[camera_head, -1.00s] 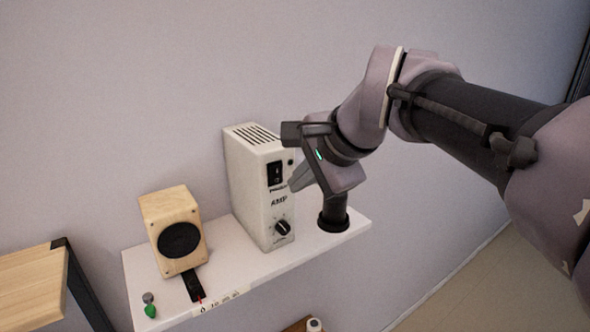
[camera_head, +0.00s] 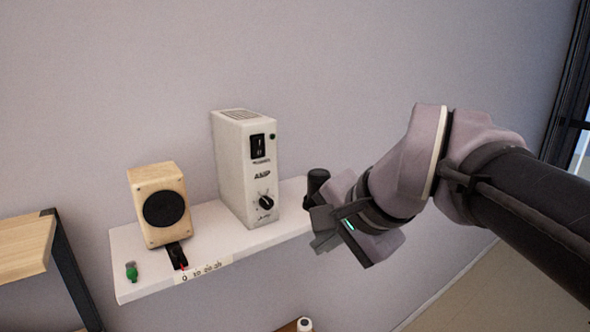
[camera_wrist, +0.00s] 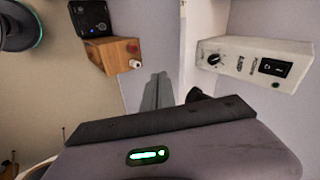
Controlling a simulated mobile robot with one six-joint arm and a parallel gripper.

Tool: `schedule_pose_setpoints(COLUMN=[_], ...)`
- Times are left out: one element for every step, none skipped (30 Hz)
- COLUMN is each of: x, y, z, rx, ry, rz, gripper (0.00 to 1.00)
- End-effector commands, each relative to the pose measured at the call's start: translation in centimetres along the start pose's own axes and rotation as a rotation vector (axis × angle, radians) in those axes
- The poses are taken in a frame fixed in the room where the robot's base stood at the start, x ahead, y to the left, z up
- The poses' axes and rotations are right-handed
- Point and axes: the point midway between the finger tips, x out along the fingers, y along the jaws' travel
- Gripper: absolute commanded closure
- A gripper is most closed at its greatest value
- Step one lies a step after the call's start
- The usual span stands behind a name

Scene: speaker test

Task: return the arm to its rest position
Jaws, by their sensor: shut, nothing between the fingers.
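My gripper (camera_head: 322,230) is shut and empty in the head view, just off the shelf's right end and in front of a black cylinder. In the wrist view its closed fingers (camera_wrist: 158,92) point up in the picture. The arm is bent and reaches in from the right edge of the head view. The gripper appears apart from the white amplifier box (camera_head: 245,170) to its left, which shows tilted on its side at the right of the wrist view (camera_wrist: 252,65).
The white shelf (camera_head: 225,243) holds a wooden speaker (camera_head: 160,204), a small green object (camera_head: 131,271) and the black cylinder (camera_head: 317,183). A wooden table (camera_head: 25,246) stands at left. A wooden box (camera_wrist: 117,54) shows in the wrist view. Right of the shelf is open floor.

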Motion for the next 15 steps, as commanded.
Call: schedule_pose_setpoints(x=[4.8,6.2,8.0,9.4,10.9,12.8,14.3,15.8,17.8,19.2,20.6,22.1,23.2,24.1,25.1], y=[5.9,8.3,11.4,13.8,16.2,19.4,21.9,24.3,27.4,29.7,31.8,34.3,36.0,37.5,39.1], z=[1.7,2.4,3.4,4.2,4.9,5.9,6.7,7.5,8.5,9.3,10.0,10.8,11.4,11.9,12.5], rx=[-0.036,-0.064,-0.101,-0.127,-0.154,-0.191,-0.218,-0.245,-0.280,-0.306,-0.333,-0.364,-0.384,-0.402,-0.423], ry=[0.008,0.012,0.018,0.021,0.023,0.028,0.030,0.032,0.032,0.033,0.034,0.034,0.033,0.033,0.032], rz=[0.014,0.025,0.038,0.049,0.060,0.074,0.085,0.096,0.110,0.121,0.131,0.143,0.151,0.158,0.167], gripper=[1.00,1.00,1.00,1.00,1.00,1.00,1.00,1.00,1.00,1.00,1.00,1.00,1.00,1.00,1.00])
